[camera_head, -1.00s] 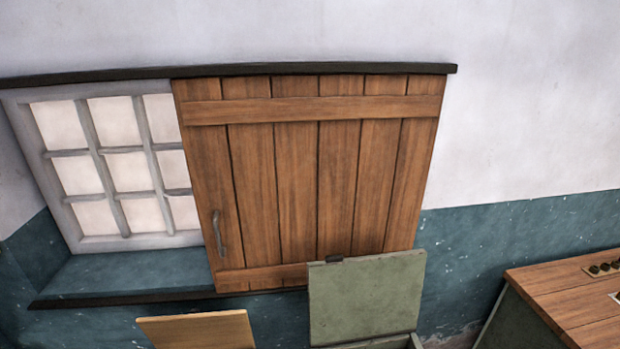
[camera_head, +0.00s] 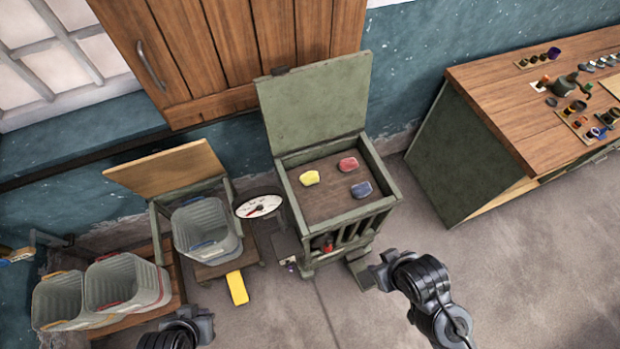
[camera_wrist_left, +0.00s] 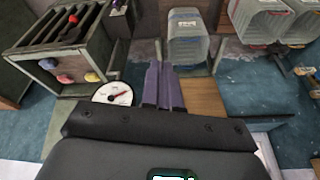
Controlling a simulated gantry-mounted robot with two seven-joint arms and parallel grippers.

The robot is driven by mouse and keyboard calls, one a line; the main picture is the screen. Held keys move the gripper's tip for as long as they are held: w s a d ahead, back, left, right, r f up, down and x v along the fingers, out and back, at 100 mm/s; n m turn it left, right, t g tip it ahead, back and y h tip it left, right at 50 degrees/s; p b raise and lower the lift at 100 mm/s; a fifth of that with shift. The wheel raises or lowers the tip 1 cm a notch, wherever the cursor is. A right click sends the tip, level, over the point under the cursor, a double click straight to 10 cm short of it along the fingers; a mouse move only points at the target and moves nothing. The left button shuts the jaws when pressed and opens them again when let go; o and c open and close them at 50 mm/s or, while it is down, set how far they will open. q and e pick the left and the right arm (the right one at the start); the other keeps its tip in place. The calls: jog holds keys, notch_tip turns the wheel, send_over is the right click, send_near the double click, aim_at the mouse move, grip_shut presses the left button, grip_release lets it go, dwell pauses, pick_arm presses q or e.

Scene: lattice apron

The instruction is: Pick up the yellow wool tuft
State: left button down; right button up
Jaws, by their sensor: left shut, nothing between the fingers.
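The yellow wool tuft (camera_head: 309,177) lies on the brown top inside the open green lattice crate (camera_head: 291,200). A red tuft (camera_head: 348,165) and a blue tuft (camera_head: 361,189) lie to its right, apart from it. The yellow tuft also shows in the left wrist view (camera_wrist_left: 91,76), left of my left gripper (camera_wrist_left: 163,88). Its purple fingers are shut and empty, well apart from the tuft. In the head view only part of my left arm shows at the bottom edge. My right arm ends near a grey block (camera_head: 361,269) by the crate's front right; its fingers are not clear.
The crate's raised green lid (camera_head: 315,106) stands behind the tufts. A white dial (camera_head: 258,206) and a grey bin (camera_head: 204,230) are left of the crate. A yellow block (camera_head: 237,288) lies on the floor. A wooden bench (camera_head: 530,110) stands at right.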

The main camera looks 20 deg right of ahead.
pick_arm(q)
jog(key=c, duration=1.8)
grip_release()
jog(key=o, duration=1.8)
